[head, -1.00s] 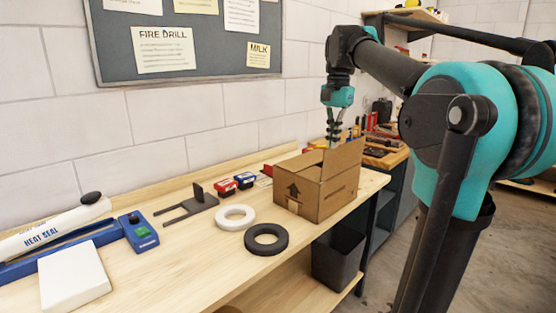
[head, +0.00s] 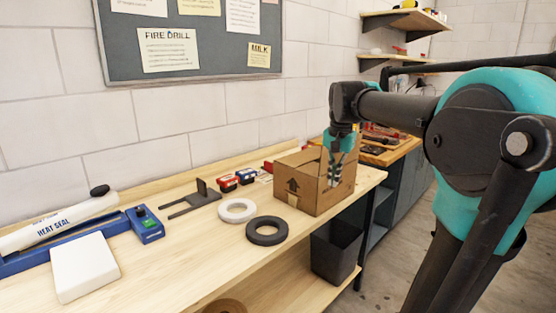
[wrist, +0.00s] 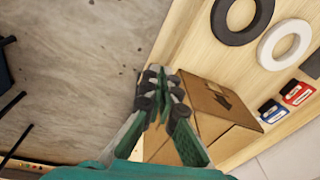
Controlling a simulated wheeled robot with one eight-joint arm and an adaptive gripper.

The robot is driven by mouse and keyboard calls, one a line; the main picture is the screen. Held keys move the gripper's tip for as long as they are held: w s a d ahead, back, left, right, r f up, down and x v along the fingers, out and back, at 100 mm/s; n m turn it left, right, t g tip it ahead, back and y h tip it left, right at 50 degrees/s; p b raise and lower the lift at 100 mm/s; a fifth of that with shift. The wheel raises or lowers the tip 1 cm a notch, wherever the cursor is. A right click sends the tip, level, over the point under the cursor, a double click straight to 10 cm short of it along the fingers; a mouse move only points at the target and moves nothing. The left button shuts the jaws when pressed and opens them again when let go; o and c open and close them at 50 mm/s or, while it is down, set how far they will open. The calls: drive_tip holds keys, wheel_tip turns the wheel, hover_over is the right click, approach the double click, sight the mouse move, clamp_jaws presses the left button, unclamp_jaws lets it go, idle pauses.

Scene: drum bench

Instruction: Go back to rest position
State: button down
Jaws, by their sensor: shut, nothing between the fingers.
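My gripper (head: 335,172) points down in the head view, its fingers close together and empty. It overlaps the right part of an open cardboard box (head: 302,192) and covers part of that side. In the wrist view the shut fingertips (wrist: 158,82) lie over the edge of the cardboard box (wrist: 210,98), with floor to the left. I cannot tell whether the fingers touch the cardboard. My arm reaches in from the right side of the head view.
A black ring (head: 267,231) and a white ring (head: 237,211) lie on the wooden bench (head: 190,262), left of the box. A heat sealer (head: 62,238) stands at far left. A dark bin (head: 334,254) is below the bench end. Open floor lies right.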

drive_tip(key=s+f+n+t, duration=0.1)
drive_tip(key=s+f+n, duration=0.1)
drive_tip(key=s+f, duration=0.4)
drive_tip(key=s+d+f+n+t, duration=0.1)
drive_tip(key=s+f, duration=0.5)
drive_tip(key=f, duration=0.6)
drive_tip(key=s+d+f+n, duration=0.1)
drive_tip(key=s+f+n, duration=0.2)
drive_tip(key=s+f, duration=0.3)
wheel_tip(320, 180, down, 4)
drive_tip(key=shift+s+f+n+t, duration=0.1)
drive_tip(key=shift+s+n+t, duration=0.05)
drive_tip(key=shift+n+t, duration=0.2)
